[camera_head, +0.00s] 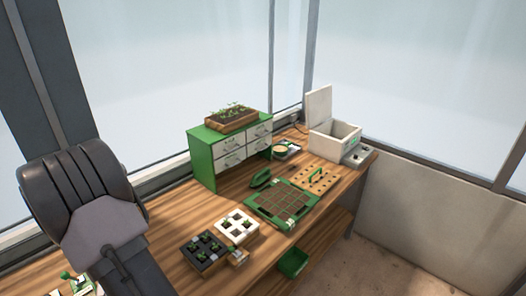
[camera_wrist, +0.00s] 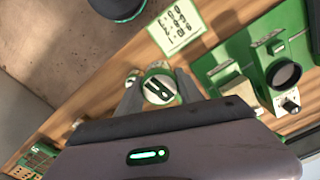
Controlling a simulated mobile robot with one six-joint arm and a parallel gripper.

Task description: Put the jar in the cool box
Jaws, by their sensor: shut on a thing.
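The cool box (camera_head: 327,146) is a white box at the far right end of the bench in the head view. Its lid (camera_head: 318,105) stands open. In the wrist view my gripper (camera_wrist: 160,92) is shut on the jar (camera_wrist: 158,90), seen from above with a pale round top, dark marks and a green rim. One finger is on each side of it. The jar is over the wooden bench; whether it touches the wood I cannot tell. The head view shows my arm at the left, but not my gripper or the jar.
A green drawer cabinet (camera_head: 204,160) with a planter (camera_head: 231,118) on top stands at the back. A green gridded tray (camera_head: 282,204), a pegboard (camera_head: 315,180) and seedling trays (camera_head: 237,227) cover the bench's middle. A green device (camera_wrist: 247,68) and printed card (camera_wrist: 176,29) are near my gripper.

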